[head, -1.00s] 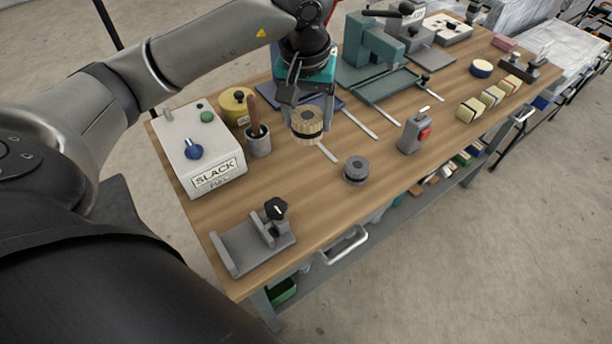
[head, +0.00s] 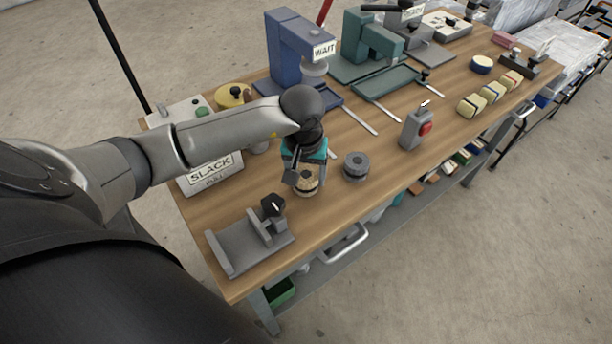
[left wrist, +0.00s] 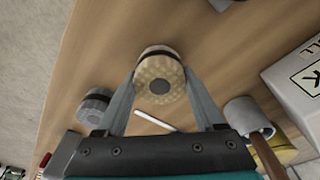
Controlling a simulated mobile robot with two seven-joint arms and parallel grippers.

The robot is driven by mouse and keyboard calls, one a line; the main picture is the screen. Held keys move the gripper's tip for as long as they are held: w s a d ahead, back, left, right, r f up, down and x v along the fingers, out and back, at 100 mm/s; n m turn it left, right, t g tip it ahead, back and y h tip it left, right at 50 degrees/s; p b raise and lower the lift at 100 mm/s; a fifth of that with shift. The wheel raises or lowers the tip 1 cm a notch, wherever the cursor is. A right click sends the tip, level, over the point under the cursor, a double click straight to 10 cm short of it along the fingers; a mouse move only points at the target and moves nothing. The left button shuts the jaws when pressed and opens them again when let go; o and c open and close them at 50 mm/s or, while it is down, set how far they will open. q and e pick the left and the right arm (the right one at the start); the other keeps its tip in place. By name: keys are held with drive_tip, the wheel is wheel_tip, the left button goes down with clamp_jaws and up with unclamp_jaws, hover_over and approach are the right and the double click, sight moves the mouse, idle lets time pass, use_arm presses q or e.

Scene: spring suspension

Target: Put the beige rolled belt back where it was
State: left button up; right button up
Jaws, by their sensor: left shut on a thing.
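The beige rolled belt (head: 308,181) has a dark band around it and a dark centre. My left gripper (head: 302,176) is shut on it, near the front of the workbench, left of a grey roll (head: 356,166). In the left wrist view the belt (left wrist: 158,68) sits between the two fingertips of the left gripper (left wrist: 159,82), with wood below it. I cannot tell whether it touches the table. The grey roll also shows in the left wrist view (left wrist: 95,104). My right gripper is not in view.
A grey fixture with a black knob (head: 250,240) stands at the near left corner. The box labelled SLACK (head: 214,176) is behind my arm. A grey switch box with a red button (head: 416,130) stands to the right. A blue press labelled WAIT (head: 290,50) stands at the back.

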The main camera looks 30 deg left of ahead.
sight(304, 181)
use_arm(q)
drive_tip(key=shift+f, duration=0.25)
drive_tip(key=shift+f, duration=0.1)
drive_tip(key=shift+f, duration=0.15)
drive_tip(key=o, duration=1.6)
drive_tip(key=shift+c, duration=0.2)
drive_tip(key=shift+r, duration=0.2)
drive_tip(key=shift+r, duration=0.3)
wheel_tip(304, 181, up, 11)
drive_tip(key=s+p, duration=0.1)
drive_tip(key=shift+s+d+r+p, duration=0.2)
drive_tip(key=shift+s+d+p, duration=0.1)
drive_tip(key=shift+s+p, duration=0.1)
